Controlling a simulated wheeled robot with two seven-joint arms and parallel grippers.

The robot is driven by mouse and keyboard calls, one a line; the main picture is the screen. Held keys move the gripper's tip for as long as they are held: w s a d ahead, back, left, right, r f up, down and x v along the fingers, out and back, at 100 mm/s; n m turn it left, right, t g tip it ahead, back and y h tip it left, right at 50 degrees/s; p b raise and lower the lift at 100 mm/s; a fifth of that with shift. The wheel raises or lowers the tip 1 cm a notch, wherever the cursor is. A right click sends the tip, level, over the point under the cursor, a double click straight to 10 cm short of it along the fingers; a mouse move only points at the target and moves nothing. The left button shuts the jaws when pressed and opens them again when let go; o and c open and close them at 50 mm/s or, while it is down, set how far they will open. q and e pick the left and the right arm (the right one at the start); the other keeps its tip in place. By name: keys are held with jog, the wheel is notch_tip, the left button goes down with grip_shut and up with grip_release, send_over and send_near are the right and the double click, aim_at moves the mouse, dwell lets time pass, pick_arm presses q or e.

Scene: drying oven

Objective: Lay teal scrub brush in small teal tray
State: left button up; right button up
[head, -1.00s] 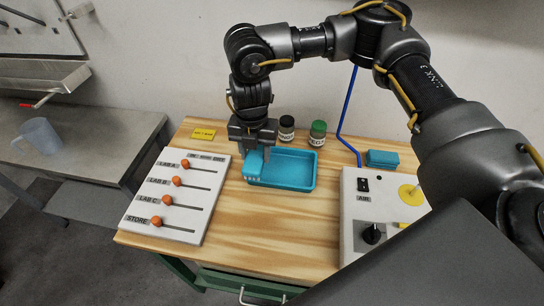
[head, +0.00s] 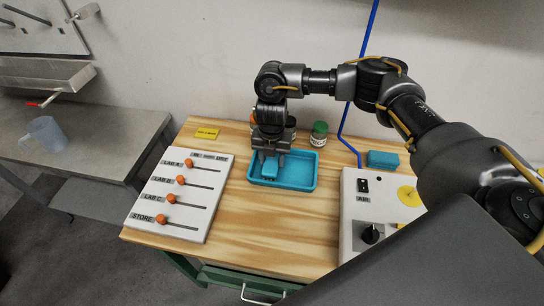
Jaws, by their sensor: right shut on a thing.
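The small teal tray (head: 306,186) sits on the wooden table behind its middle. My right gripper (head: 270,162) points down over the left part of the tray, shut on the teal scrub brush (head: 270,170). The brush is at the tray's left half, inside its outline in the head view. I cannot tell whether it touches the tray floor. The gripper hides the brush's upper part and some of the tray's back left rim. My left gripper is not in view.
Two jars stand behind the tray, one green-lidded (head: 319,134) and one dark, partly hidden by my gripper. A slider board (head: 180,195) lies left, and an air control box (head: 372,215) stands right. Another teal block (head: 382,159) sits behind the box. The table's front is clear.

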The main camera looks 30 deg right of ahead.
aim_at(272, 160)
jog(key=shift+f, duration=0.15)
jog(key=o, duration=1)
jog(key=shift+c, duration=0.2)
notch_tip(272, 160, up, 12)
jog(key=b, duration=0.1)
jog(key=shift+r, duration=0.2)
